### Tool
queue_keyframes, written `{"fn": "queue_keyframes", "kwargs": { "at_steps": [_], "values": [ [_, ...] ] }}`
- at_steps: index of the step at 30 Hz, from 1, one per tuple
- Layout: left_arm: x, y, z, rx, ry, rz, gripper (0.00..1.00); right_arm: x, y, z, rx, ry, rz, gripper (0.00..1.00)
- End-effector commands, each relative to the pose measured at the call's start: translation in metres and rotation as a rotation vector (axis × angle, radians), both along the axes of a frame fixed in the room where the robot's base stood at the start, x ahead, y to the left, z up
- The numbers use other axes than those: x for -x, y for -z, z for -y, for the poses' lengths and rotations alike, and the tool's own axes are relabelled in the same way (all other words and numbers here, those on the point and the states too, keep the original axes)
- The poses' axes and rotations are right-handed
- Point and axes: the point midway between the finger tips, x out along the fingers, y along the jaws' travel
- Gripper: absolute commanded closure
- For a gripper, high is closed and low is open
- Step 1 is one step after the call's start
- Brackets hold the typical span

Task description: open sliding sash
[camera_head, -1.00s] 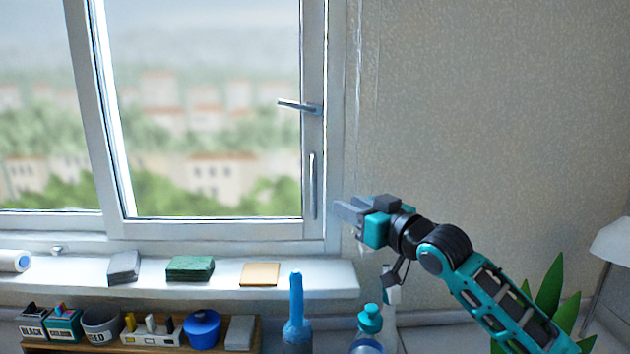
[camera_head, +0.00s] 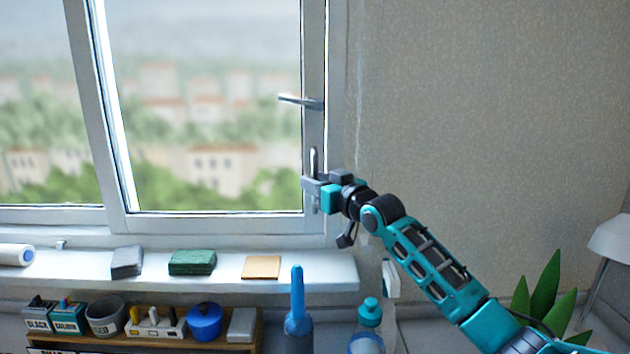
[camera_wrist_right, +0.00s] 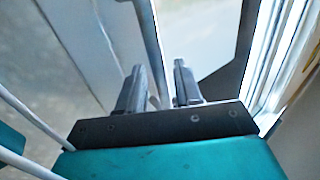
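The sliding sash (camera_head: 215,226) is the white-framed right pane of the window. Its right stile stands against the fixed window frame (camera_head: 338,90), with no gap that I can see. A vertical grey pull bar (camera_head: 313,160) sits low on that stile, and a lever handle (camera_head: 300,101) points left above it. My right gripper (camera_head: 306,187) is at the lower part of the pull bar. In the right wrist view its fingers (camera_wrist_right: 158,82) are apart, with the bar (camera_wrist_right: 152,45) running down between them. Contact cannot be told. My left gripper is out of view.
The sill below holds a grey block (camera_head: 127,261), a green sponge (camera_head: 192,263) and a tan pad (camera_head: 261,267). A blue-handled brush (camera_head: 297,300) and a teal-capped bottle (camera_head: 368,325) stand below my right arm. A plant (camera_head: 545,290) and a lamp (camera_head: 611,238) are at right.

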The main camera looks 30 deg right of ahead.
Motion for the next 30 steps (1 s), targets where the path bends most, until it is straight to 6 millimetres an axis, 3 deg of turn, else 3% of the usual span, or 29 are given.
{"fn": "queue_keyframes", "kwargs": {
  "at_steps": [13,24,30],
  "values": [
    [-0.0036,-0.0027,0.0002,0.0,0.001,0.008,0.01,-0.009,0.0001,-0.0006,0.002,0.0,0.0,0.66],
    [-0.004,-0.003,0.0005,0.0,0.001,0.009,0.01,-0.0088,0.0,-0.0003,0.001,0.0,0.0,1.0],
    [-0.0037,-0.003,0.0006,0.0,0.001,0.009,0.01,-0.0087,0.0,-0.0003,0.001,0.0,0.0,1.0]
  ]
}}
